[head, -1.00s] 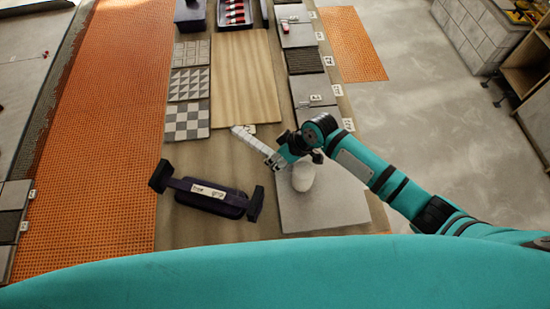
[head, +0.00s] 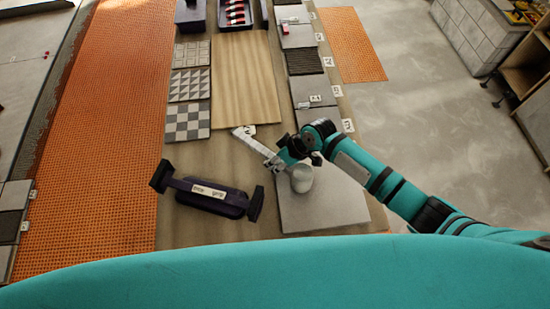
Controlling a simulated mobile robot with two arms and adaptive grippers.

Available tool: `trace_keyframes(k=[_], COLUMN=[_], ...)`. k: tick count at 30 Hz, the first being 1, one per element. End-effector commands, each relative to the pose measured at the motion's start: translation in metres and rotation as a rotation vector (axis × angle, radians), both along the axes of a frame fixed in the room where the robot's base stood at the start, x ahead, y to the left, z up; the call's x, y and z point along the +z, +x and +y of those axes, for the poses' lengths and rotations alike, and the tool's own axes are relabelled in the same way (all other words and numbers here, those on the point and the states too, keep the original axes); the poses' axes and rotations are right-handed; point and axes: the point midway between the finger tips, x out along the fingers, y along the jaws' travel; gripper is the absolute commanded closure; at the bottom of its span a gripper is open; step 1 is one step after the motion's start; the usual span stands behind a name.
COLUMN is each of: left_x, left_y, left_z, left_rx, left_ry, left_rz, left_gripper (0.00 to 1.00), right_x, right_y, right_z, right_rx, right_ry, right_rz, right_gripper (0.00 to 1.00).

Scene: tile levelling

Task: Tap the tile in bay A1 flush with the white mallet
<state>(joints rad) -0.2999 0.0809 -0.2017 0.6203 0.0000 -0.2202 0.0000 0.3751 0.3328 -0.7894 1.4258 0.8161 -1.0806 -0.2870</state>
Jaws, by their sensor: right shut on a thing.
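My right gripper (head: 284,158) is shut on the white mallet. The mallet's pale handle (head: 246,136) sticks out to the upper left of the gripper. Its rounded white head (head: 302,182) shows below the gripper, over a large light grey slab (head: 335,207). I cannot tell whether the head touches the slab. Grey tiles lie in a column along the table's right side, with small white tags beside them. The tag writing is too small to read surely, so I cannot tell which tile is in bay A1. My left gripper is not in view.
A dark tool with two end pads (head: 214,196) lies left of the mallet. Patterned tiles (head: 187,120) and a wooden board (head: 246,78) lie farther up the table. A dark tray with red-and-white items (head: 235,14) stands at the far end. Orange matting (head: 100,130) runs along the left.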

Motion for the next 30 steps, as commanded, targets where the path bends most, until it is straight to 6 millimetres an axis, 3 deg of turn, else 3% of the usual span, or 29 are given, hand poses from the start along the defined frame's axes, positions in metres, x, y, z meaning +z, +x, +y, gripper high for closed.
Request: trace_keyframes(k=[5,15,30], left_x=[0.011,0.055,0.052], left_y=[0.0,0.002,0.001], left_z=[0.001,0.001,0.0], left_rx=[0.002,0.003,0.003], left_ry=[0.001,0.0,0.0], left_rz=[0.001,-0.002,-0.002], left_gripper=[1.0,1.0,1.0], right_x=[0.013,0.057,0.054], right_y=[0.0,0.0,0.0], right_z=[0.0,0.0,0.0], right_rx=[0.001,0.001,0.001], right_ry=[0.0,0.0,0.0], right_rz=[0.0,0.0,0.0], right_gripper=[1.0,1.0,1.0])
